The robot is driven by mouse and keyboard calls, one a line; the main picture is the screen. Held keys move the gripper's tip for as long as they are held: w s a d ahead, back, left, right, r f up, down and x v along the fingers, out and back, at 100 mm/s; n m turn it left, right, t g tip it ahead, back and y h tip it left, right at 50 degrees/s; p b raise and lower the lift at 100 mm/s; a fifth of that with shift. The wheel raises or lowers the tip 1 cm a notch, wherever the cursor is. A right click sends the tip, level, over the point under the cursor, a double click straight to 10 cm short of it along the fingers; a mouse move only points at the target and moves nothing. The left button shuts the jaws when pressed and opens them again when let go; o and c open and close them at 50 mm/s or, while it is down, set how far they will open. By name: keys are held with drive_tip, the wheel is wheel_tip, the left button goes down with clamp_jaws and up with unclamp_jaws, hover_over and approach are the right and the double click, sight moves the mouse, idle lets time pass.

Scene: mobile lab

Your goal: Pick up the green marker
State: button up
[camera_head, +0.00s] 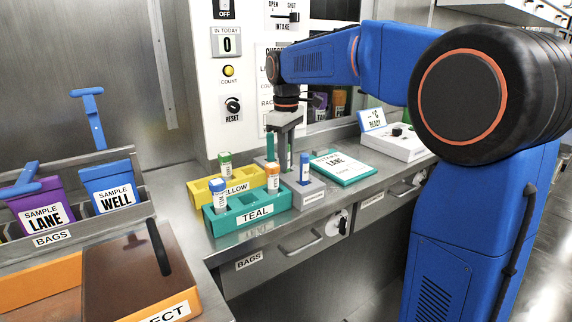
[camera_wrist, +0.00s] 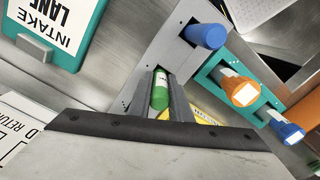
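The green marker (camera_wrist: 160,92) shows between my fingers in the wrist view, with a pale band toward its far end. It stands at the grey holder (camera_head: 311,191). In the head view my fingers mostly hide it. My gripper (camera_head: 287,163) points straight down over the holder. In the wrist view my gripper (camera_wrist: 162,88) has one finger on each side of the marker, very close to it. I cannot tell whether they press on it. A blue marker (camera_head: 305,167) stands in the holder's front slot. A teal-green marker (camera_head: 270,146) stands behind my fingers.
A teal rack (camera_head: 238,225) with orange-capped and blue-capped tubes stands left of the holder. A yellow rack (camera_head: 198,192) with a green-capped tube (camera_head: 225,160) is behind it. Bag bins (camera_head: 120,210) stand at the left.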

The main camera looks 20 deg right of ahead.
clamp_jaws()
wheel_tip(320, 180, up, 10)
idle(0.5)
idle(0.4)
